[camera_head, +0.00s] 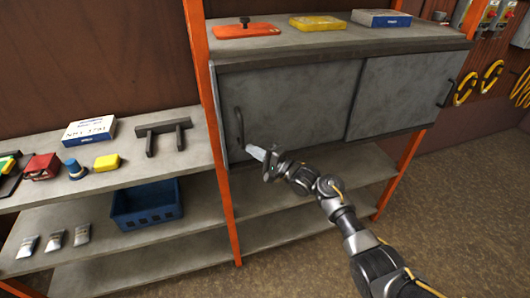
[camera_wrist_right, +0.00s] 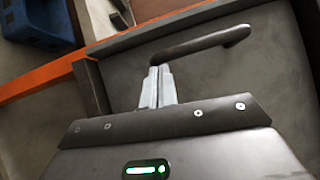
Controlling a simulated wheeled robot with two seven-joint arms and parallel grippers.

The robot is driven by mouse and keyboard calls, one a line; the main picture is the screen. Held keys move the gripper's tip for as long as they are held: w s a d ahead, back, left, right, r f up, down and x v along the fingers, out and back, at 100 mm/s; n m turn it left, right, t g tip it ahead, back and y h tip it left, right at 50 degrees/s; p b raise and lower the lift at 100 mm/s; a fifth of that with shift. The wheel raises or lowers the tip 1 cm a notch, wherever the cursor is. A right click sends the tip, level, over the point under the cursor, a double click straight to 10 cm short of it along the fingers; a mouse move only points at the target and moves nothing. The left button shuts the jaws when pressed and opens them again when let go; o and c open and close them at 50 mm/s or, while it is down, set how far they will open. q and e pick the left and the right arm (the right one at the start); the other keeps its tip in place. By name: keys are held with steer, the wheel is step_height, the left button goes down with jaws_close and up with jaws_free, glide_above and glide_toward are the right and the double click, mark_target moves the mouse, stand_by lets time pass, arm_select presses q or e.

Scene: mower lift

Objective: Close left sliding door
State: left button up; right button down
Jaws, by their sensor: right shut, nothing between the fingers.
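The left sliding door (camera_head: 290,105) is a grey panel in the cabinet on the shelf. Its left edge lies close to the cabinet's left side by the orange post; I cannot tell if a narrow gap is left. Its dark bar handle (camera_head: 240,128) is near that edge and also shows in the wrist view (camera_wrist_right: 205,44). My right gripper (camera_head: 252,152) is shut and empty at the handle's lower end. In the wrist view its fingertips (camera_wrist_right: 159,72) are beside one end of the handle; contact is unclear. My left gripper is out of view.
The right sliding door (camera_head: 395,92) has its own handle (camera_head: 446,93) at the right. Orange posts (camera_head: 212,110) frame the cabinet. A blue crate (camera_head: 147,204) and small goods stand on the left shelves. The floor (camera_head: 470,190) at right is clear.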

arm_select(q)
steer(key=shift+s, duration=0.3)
arm_select(e)
steer(key=shift+s+a+f, duration=0.1)
steer(key=shift+s+a, duration=0.05)
steer(key=shift+a, duration=0.2)
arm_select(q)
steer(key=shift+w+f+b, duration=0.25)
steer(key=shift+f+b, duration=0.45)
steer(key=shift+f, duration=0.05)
arm_select(e)
steer(key=s+d+f, duration=0.1)
steer(key=s+d, duration=0.4)
steer(key=d, duration=0.7)
steer(key=shift+d+f, duration=0.15)
steer(key=shift+d, duration=0.15)
steer(key=shift+s, duration=0.1)
